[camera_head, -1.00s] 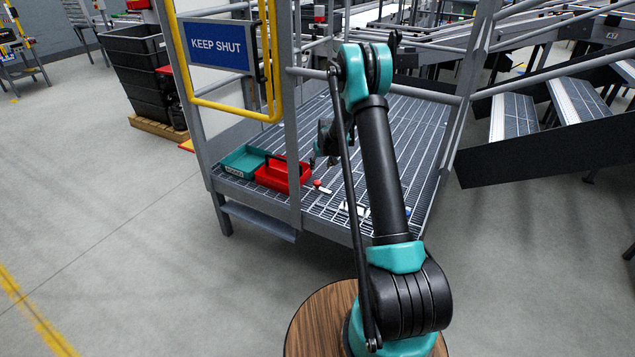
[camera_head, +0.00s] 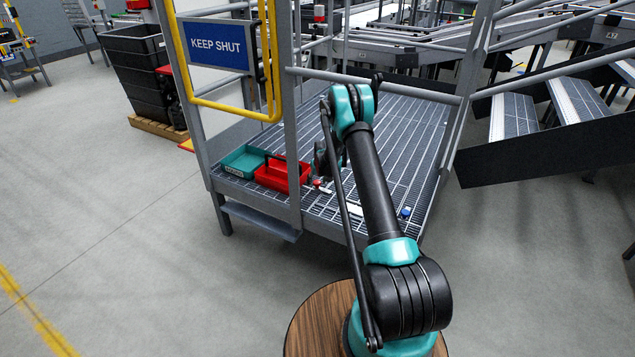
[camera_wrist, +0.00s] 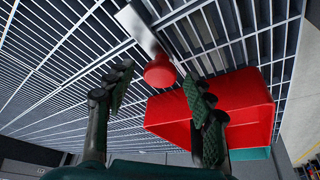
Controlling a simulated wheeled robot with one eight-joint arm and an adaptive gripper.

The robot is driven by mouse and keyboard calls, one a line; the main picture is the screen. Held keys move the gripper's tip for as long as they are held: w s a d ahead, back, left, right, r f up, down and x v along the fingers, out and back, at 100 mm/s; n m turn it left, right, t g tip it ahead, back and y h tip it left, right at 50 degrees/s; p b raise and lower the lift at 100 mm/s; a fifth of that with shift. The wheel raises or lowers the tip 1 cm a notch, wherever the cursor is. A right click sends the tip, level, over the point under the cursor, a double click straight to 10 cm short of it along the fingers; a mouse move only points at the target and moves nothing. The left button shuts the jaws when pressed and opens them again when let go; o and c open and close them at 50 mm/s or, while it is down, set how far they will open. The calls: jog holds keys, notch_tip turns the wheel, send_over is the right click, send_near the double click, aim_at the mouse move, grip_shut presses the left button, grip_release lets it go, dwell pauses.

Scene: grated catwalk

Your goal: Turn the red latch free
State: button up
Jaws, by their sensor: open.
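The red latch (camera_wrist: 159,70) shows in the wrist view as a round red knob at the end of a pale metal plate (camera_wrist: 137,27) on the grating. In the head view the red latch (camera_head: 317,182) is small, on the catwalk just right of the red carrier. My gripper (camera_wrist: 158,77) is open, with its two dark fingers apart and the knob appearing between and beyond their tips. No contact with the knob is visible. In the head view my gripper (camera_head: 320,160) is low over the grating, partly hidden by my arm.
A red carrier (camera_head: 272,181) with a handle stands close to the latch; it also lies behind the right finger in the wrist view (camera_wrist: 245,92). A teal bin (camera_head: 238,161) sits left of it. A grey post (camera_head: 292,130) and rails edge the catwalk. A small blue item (camera_head: 405,212) lies right.

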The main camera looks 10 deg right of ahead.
grip_shut()
dwell(0.4)
